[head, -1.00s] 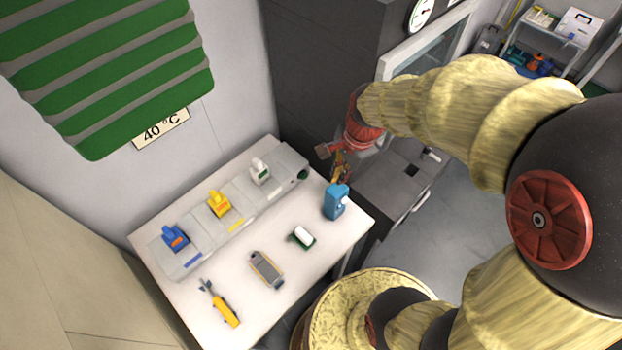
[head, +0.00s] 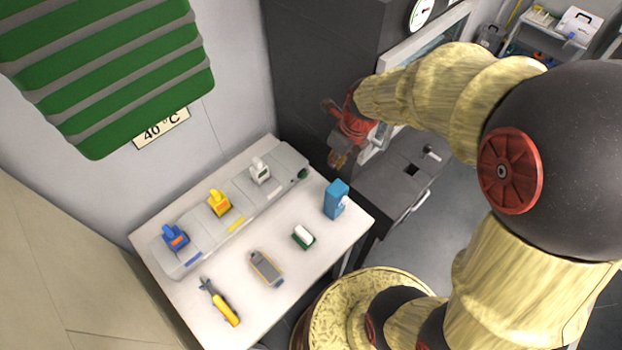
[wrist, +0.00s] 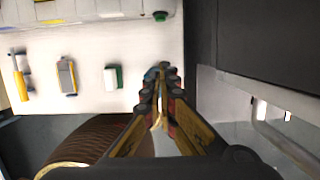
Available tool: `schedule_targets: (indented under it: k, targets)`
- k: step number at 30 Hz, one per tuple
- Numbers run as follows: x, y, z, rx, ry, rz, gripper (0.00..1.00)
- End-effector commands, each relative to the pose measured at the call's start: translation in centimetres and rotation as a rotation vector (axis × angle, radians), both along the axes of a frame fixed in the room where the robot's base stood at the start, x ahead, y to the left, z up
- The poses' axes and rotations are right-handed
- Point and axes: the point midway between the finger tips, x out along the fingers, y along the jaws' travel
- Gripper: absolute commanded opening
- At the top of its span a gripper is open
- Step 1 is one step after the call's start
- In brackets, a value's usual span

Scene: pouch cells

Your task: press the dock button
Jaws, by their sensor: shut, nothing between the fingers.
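The dock (head: 235,212) is a long grey block along the back of the white table. Its green button (head: 302,174) is on the dock's right end. In the wrist view the green button (wrist: 160,15) shows at the top edge, beyond my fingertips. My gripper (head: 338,160) is shut and empty, up and to the right of the button and apart from it. In the wrist view the closed fingers (wrist: 160,78) point toward the table and partly hide a blue bottle-like thing.
Blue (head: 175,237), yellow (head: 219,203) and white (head: 260,171) pieces sit on the dock. The blue bottle-like thing (head: 335,200) stands at the table's right. A green-white block (head: 303,236), a grey-orange device (head: 266,268) and a yellow-handled tool (head: 222,304) lie in front. A dark cabinet (head: 305,70) stands behind.

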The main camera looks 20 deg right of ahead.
Motion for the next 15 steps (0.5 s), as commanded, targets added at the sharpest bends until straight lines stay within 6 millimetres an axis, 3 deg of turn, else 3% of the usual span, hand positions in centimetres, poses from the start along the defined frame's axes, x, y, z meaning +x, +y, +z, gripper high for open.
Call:
schedule_targets:
  k: [8,15]
  targets:
    - [0.0,0.0,-0.3,0.000,0.001,0.002,0.00]
    - [0.6,0.4,-3.6,0.001,0.004,0.003,0.00]
